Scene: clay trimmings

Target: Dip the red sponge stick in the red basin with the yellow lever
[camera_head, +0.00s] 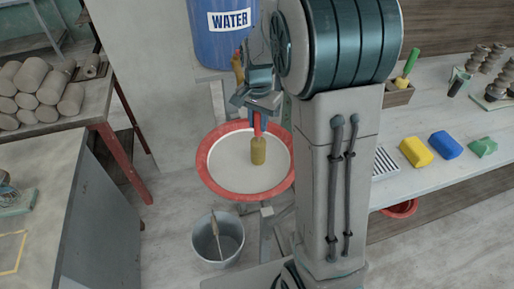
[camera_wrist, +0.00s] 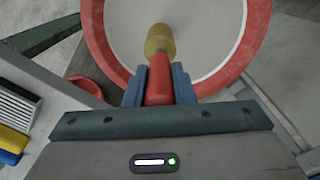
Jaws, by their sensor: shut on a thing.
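My gripper (camera_head: 257,113) is shut on the red handle of the sponge stick; in the wrist view the blue fingers (camera_wrist: 159,88) clasp both sides of the red handle (camera_wrist: 159,82). The stick's yellow-brown sponge (camera_head: 258,151) points down over the red-rimmed basin (camera_head: 205,168), a little right of its middle. The sponge also shows in the wrist view (camera_wrist: 159,40). I cannot tell whether the sponge touches the pale surface inside. A yellow-orange lever (camera_head: 237,68) shows just left of my gripper, under a blue WATER barrel (camera_head: 226,40).
A grey bucket (camera_head: 208,245) with a stick stands below the basin. The right bench (camera_head: 425,178) holds a yellow block (camera_head: 416,152), a blue block (camera_head: 446,145) and a green one (camera_head: 483,147). A red bowl (camera_head: 401,209) sits under it. Clay rolls (camera_head: 38,92) lie on the left table.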

